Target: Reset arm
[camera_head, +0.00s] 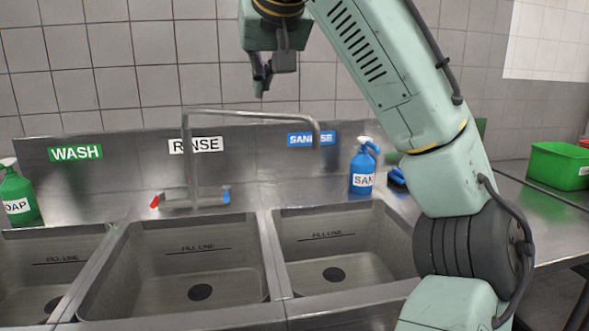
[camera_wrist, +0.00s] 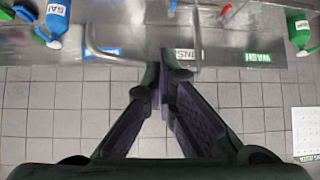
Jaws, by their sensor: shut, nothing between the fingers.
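My gripper (camera_head: 262,88) hangs at the top middle of the head view, in front of the tiled wall and above the faucet. In the wrist view my gripper (camera_wrist: 166,68) has its two dark fingers brought together at the tips, with nothing between them. The arm is raised and bent, reaching from the lower right up over the sinks. It touches nothing that I can see.
A bent metal faucet (camera_head: 250,113) stands behind the sinks (camera_head: 270,265). A blue sanitizer bottle (camera_head: 362,172) stands right of it, and a green soap bottle (camera_head: 17,195) stands at far left. A green bin (camera_head: 558,165) sits on the right counter.

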